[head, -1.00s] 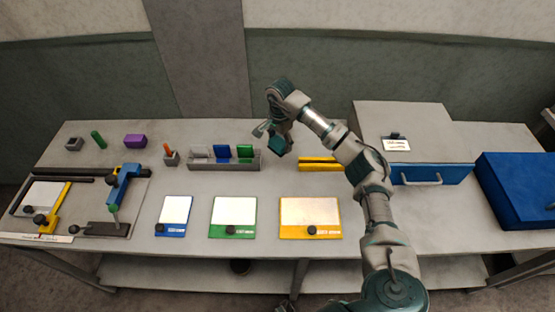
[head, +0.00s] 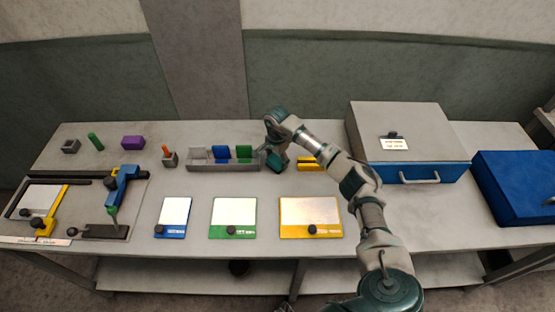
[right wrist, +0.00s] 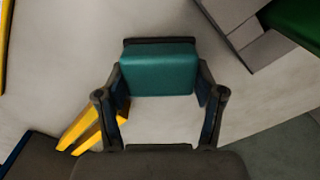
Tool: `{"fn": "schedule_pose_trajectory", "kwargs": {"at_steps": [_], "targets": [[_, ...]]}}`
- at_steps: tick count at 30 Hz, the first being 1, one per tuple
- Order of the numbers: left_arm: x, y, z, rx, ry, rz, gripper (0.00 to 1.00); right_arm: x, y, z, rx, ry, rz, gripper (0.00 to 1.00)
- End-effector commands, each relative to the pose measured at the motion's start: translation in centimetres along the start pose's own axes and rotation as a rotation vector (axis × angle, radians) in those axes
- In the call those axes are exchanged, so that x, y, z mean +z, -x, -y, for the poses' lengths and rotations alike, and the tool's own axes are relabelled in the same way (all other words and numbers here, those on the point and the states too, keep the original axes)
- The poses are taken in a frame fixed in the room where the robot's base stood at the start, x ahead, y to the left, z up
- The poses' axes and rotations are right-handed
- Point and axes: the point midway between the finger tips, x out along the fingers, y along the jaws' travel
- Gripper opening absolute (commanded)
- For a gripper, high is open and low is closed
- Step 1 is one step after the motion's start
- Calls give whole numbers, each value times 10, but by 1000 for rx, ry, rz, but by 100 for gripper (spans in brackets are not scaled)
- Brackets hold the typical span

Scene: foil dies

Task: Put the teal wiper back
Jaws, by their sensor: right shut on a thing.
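The teal wiper (right wrist: 158,72) is a block held between the two fingers of my right gripper (right wrist: 158,98) in the right wrist view. In the head view my right gripper (head: 277,163) points down, low over the table, just right of the grey slotted rack (head: 222,168). The gripper hides most of the wiper there, and I cannot tell whether the wiper touches the table. My left gripper is not in view.
The rack holds white, blue and green pieces (head: 243,152). Yellow bars (head: 309,163) lie close right of the gripper. An orange-handled tool in a small holder (head: 170,158) stands left of the rack. Blue, green and yellow-edged plates (head: 310,212) lie in front.

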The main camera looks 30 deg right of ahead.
Motion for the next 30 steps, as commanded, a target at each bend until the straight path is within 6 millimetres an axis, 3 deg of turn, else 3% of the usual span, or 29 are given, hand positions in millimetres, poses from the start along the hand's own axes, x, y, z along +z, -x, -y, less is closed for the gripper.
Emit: {"fn": "schedule_pose_trajectory", "kwargs": {"at_steps": [1, 2, 5, 17, 20, 30], "targets": [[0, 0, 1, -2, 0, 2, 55, -2, -3, -1, 1, -2, 1, 12], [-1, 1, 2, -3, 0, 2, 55, -3, -3, -2, 1, -2, 2, 70], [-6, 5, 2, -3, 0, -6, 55, -4, -3, -2, 0, -2, 3, 93], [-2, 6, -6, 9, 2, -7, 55, -1, 2, -1, 0, -2, -1, 93], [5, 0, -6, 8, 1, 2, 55, 0, 16, 0, -1, -1, -4, 93], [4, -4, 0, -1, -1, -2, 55, -4, 90, -1, -4, -2, 1, 93]]}}
